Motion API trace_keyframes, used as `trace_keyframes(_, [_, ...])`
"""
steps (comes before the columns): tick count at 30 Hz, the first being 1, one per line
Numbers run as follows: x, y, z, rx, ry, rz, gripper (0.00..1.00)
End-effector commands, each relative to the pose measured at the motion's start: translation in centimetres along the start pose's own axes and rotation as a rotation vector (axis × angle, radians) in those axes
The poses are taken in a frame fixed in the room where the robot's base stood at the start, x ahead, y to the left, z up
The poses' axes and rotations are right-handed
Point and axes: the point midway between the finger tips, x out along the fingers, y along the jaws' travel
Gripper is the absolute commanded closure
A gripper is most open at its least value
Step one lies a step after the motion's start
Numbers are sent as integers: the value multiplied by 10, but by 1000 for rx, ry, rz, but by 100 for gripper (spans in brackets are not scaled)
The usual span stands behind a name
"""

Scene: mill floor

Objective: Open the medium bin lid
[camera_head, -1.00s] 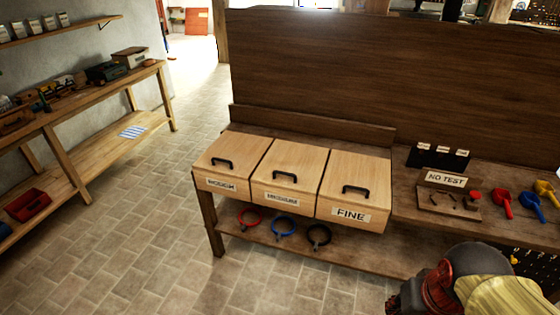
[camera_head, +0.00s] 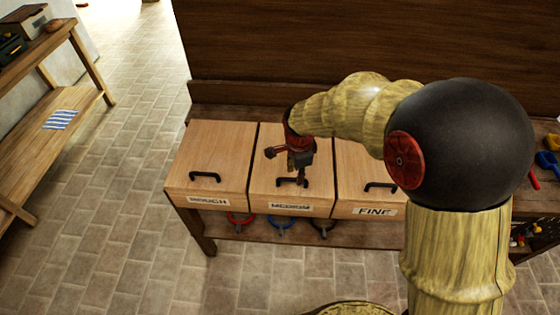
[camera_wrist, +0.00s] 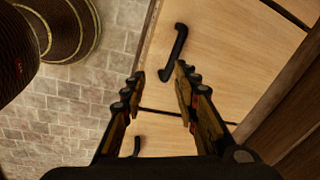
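The medium bin (camera_head: 292,207) is the middle of three wooden bins, with its label on the front. Its lid (camera_head: 262,165) is shut and has a black bar handle (camera_head: 285,182). In the head view my gripper (camera_head: 301,178) hangs over this lid, overlapping the right part of the handle. In the wrist view my gripper (camera_wrist: 162,75) is open, with nothing between its fingers. The medium handle (camera_wrist: 175,53) shows just beyond the fingertips, nearer the right finger. I cannot tell whether they touch. My arm hides part of the lid's back and the fine bin.
The rough bin (camera_head: 208,202) stands left and the fine bin (camera_head: 360,210) right, both lids shut with similar handles. A tall wooden panel (camera_head: 300,50) rises behind. Coloured rings, including a blue one (camera_head: 280,222), hang or lie below. The floor (camera_head: 110,220) at left is clear.

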Motion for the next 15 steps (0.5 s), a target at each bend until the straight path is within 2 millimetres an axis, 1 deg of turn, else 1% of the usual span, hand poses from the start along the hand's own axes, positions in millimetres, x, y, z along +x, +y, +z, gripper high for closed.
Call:
trace_keyframes(1, [-2, -5, 0, 59, 1, -13, 70])
trace_keyframes(3, [-3, -9, -1, 142, 0, -25, 70])
trace_keyframes(9, [-4, -14, -1, 323, -5, -41, 70])
trace_keyframes(12, [-2, -14, -1, 365, -6, -40, 70])
trace_keyframes(15, [6, -13, -1, 375, -6, -38, 70])
